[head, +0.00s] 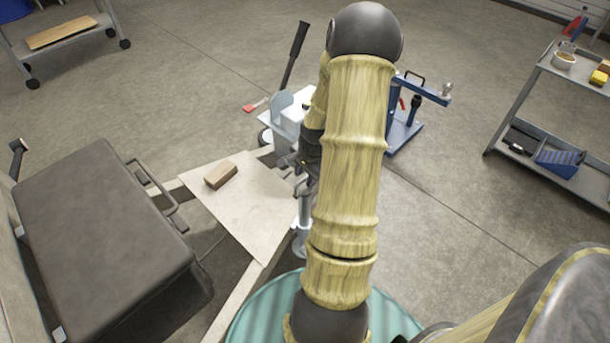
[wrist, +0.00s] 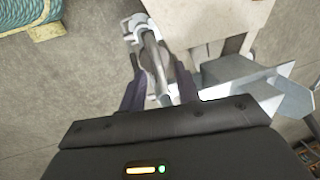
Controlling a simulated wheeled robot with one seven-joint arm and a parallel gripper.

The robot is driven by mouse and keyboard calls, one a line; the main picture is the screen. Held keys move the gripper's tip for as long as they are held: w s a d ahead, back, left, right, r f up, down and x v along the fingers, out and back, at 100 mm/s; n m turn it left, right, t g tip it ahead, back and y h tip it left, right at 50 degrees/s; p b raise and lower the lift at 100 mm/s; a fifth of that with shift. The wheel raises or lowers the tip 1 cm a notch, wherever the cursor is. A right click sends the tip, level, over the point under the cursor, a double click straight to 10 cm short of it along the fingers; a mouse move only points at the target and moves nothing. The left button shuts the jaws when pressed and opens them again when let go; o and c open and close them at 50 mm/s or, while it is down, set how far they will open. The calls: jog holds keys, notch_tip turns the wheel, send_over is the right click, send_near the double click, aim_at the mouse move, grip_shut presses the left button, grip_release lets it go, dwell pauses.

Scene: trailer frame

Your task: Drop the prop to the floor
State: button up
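A light grey metal post (head: 303,212) with a round foot (head: 300,247) stands upright beside the plywood board and looks like the prop. Its foot is close to the floor, but I cannot tell whether it touches. My gripper (head: 303,170) is at the top of this post, partly hidden behind my arm. In the wrist view, a curved grey metal handle (wrist: 152,60) with a clamp-like end runs between the two dark fingers of my gripper (wrist: 158,72). The fingers stand apart on either side of it, with a gap showing at the right finger.
A plywood board (head: 245,215) with a wooden block (head: 221,174) lies on the pale frame beams. A black box (head: 105,240) is at left. A coupling with a black lever (head: 294,55) and a blue stand (head: 405,125) are behind. A teal coil (head: 250,315) is in front.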

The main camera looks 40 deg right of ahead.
aim_at(304, 189)
grip_shut()
notch_tip(304, 189, down, 5)
jog(key=shift+b, duration=1.05)
jog(key=shift+r, duration=0.1)
grip_release()
jog(key=shift+r, duration=0.1)
jog(key=s+r+p, duration=0.3)
jog(key=r+p, duration=0.2)
jog(key=r, duration=1.1)
jog(key=shift+s+r, duration=0.2)
jog(key=shift+r, duration=0.2)
jog(key=shift+d, duration=0.1)
